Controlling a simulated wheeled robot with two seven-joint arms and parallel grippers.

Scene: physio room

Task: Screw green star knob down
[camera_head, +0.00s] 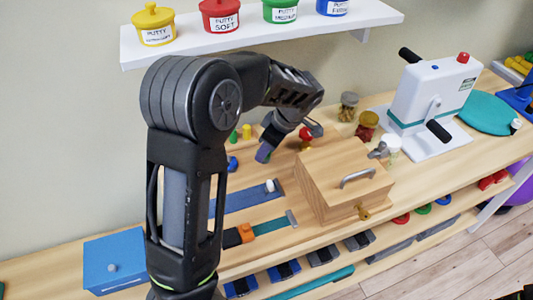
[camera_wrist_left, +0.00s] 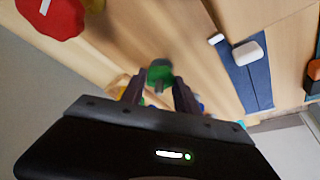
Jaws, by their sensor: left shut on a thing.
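In the left wrist view, the green star knob (camera_wrist_left: 160,72) sits between the two fingers of my left gripper (camera_wrist_left: 158,92), which is shut on it. The view is a little blurred there, and the thread under the knob cannot be made out. In the head view, my left gripper (camera_head: 284,146) points down over the back part of the wooden bench, left of the wooden box. The green knob is hidden behind the gripper there.
A red knob (camera_head: 305,134) stands close by the left gripper. The wooden box (camera_head: 335,170) with a metal handle is just right. Blue strap (camera_head: 245,197) lies in front. A shelf (camera_head: 250,43) with putty tubs hangs above. A white crank machine (camera_head: 432,95) stands further right.

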